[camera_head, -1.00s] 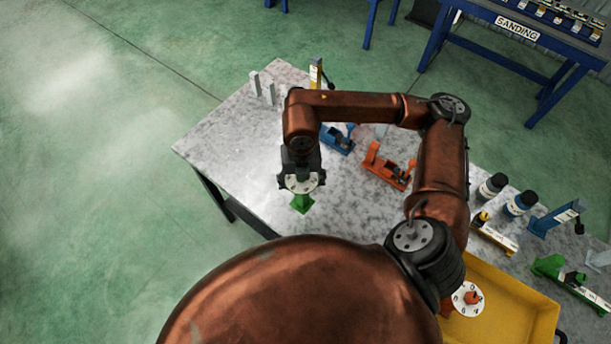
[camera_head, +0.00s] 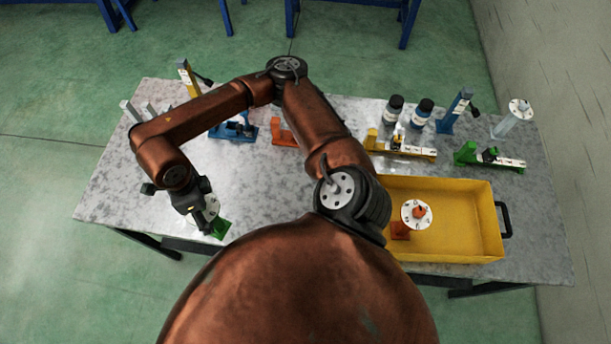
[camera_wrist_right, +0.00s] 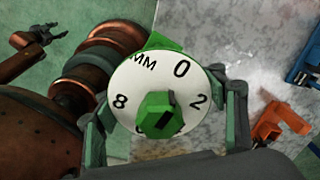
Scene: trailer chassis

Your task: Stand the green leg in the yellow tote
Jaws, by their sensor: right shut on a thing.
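The green leg (camera_head: 221,229) has a green foot and a white numbered dial with a green knob on top. My right gripper (camera_head: 204,214) is shut on it near the table's front left edge. In the right wrist view the leg's dial (camera_wrist_right: 160,90) sits between the fingers. I cannot tell whether the foot touches the table. The yellow tote (camera_head: 460,190) is at the table's front right, apart from the green leg. An orange leg (camera_head: 400,230) with a white dial stands inside it. My left gripper (camera_wrist_right: 36,38) shows small in the right wrist view, fingers apart and empty.
Behind the tote are a yellow clamp-like piece (camera_head: 410,150), two dark jars (camera_head: 394,108), a blue piece (camera_head: 455,112), a green piece (camera_head: 490,158) and a clear leg (camera_head: 512,120). A blue piece (camera_head: 232,129) and an orange piece (camera_head: 284,133) lie mid-table. The tote's right part is free.

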